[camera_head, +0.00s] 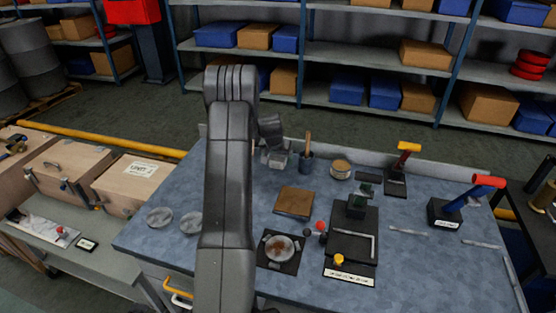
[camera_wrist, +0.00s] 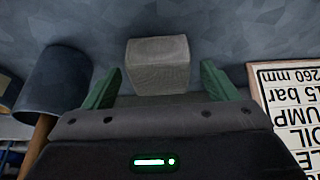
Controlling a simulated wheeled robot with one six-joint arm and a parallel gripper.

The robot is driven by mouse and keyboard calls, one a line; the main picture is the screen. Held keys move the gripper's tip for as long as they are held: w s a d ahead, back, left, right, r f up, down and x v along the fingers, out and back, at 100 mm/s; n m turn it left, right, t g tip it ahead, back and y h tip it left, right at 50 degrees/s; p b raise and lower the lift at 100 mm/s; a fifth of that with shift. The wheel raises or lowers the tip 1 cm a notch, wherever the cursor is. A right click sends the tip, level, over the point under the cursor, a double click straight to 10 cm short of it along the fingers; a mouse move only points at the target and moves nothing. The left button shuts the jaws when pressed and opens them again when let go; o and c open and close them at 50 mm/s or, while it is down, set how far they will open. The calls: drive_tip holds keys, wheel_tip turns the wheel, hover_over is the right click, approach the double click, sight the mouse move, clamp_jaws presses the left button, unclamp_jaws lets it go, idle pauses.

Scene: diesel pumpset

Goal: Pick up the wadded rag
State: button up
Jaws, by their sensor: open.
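The wadded rag (camera_wrist: 158,62) shows in the wrist view as a grey, cloth-textured, roughly block-shaped lump on the blue-grey bench top. My gripper (camera_wrist: 160,84) is open, its two green fingers apart. The rag lies between and just beyond the fingertips, with a gap on each side; I see no contact. In the head view my gripper (camera_head: 275,155) is low over the back left of the bench, just left of the cup. There the rag cannot be told apart from the gripper.
A printed sign (camera_wrist: 290,110) lies on the other side. A brown square board (camera_head: 294,203) and a round tin (camera_head: 341,169) are nearby.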

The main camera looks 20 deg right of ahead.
sight(278, 157)
drive_tip(key=shift+w+d+f, duration=0.1)
drive_tip(key=shift+f, duration=0.25)
drive_tip(key=c, duration=1.1)
drive_tip(key=shift+o, duration=0.2)
wheel_tip(278, 157, up, 10)
drive_tip(key=shift+f+b, duration=0.2)
drive_tip(key=shift+b, duration=0.75)
drive_tip(key=shift+r, duration=0.2)
